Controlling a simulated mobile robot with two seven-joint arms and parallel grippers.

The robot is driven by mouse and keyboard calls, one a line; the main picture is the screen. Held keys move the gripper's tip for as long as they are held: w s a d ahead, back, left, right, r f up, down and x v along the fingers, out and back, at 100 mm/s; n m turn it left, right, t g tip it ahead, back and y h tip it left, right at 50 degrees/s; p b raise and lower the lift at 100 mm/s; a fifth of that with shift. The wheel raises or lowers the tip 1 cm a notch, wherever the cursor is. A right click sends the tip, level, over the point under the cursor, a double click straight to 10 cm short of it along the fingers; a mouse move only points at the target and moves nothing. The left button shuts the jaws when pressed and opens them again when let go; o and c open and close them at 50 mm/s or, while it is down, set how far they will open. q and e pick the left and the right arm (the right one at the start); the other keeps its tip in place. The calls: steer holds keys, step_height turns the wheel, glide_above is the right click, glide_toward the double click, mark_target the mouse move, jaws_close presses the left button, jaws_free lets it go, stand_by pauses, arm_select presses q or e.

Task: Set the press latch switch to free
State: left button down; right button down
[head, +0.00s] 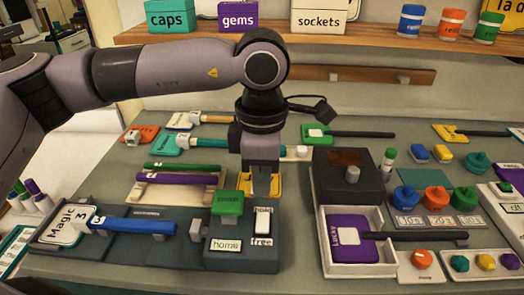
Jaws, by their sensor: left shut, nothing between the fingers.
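The press latch switch (263,223) is a small white rocker on the dark press base (240,262). A label at its far end seems to read "hold", and a "free" label (262,241) lies at its near end. I cannot tell for sure which way the rocker is tipped. My left gripper (261,193) points down just behind the switch, shut and empty. I cannot tell whether it touches anything. A green block (228,203) stands left of the switch, above a "home" label (225,245). My right gripper is not in view.
A blue rod (140,225) lies left of the press. A yellow piece (275,184) is partly hidden behind my gripper. A dark box (348,178) and an open white drawer (328,256) with a purple piece stand to the right. A shelf (400,36) runs along the back.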

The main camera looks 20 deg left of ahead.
mark_target(262, 215)
arm_select(q)
step_height(262, 215, down, 6)
steer(key=shift+f+p, duration=0.1)
steer(key=shift+p, duration=0.35)
